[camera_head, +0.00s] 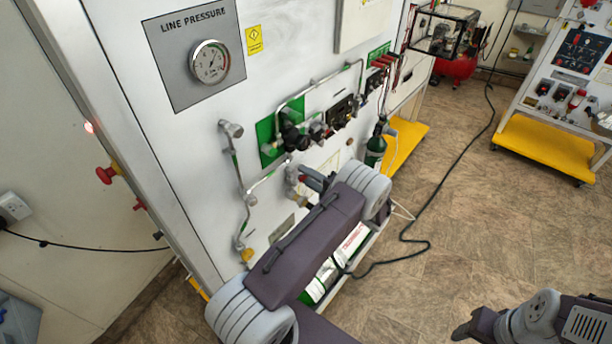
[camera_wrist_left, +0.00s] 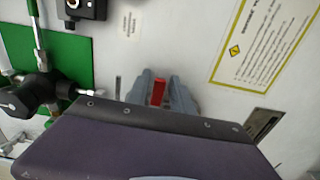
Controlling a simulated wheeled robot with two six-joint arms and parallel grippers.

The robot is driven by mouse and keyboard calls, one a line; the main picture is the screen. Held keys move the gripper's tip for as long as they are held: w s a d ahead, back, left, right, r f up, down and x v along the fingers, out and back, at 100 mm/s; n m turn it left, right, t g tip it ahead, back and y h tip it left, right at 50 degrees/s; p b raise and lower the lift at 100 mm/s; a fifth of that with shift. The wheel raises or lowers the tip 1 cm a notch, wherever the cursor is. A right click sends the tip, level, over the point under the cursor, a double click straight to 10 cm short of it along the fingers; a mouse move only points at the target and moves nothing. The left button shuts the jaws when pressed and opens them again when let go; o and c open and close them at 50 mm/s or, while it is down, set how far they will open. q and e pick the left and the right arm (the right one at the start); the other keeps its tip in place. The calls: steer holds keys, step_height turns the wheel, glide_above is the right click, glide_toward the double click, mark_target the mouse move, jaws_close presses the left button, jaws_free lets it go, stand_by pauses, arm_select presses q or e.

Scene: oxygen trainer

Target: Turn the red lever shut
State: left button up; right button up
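The red lever (camera_wrist_left: 158,92) shows in the left wrist view, on the white panel beyond the dark edge of my wrist. The grey fingers of my left gripper (camera_wrist_left: 160,84) stand on both sides of it. I cannot tell whether they press on it or leave a small gap. In the head view my left gripper (camera_head: 308,181) is at the panel's lower pipework, with a bit of red beside it, and my bulky forearm hides much of that area. My right gripper (camera_head: 464,330) is at the bottom right, away from the panel; its opening does not show clearly.
A pressure gauge (camera_head: 209,61) sits high on the panel. Pipework (camera_head: 241,185) and black valves (camera_head: 296,137) are close to my left gripper. A dark green cylinder (camera_head: 376,148) stands just right of it. A black cable (camera_head: 430,195) crosses the floor.

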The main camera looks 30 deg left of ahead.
arm_select(q)
steer(key=d+b, duration=0.3)
steer(key=d, duration=0.6)
steer(key=shift+s+b, duration=0.35)
steer(key=shift+b, duration=0.05)
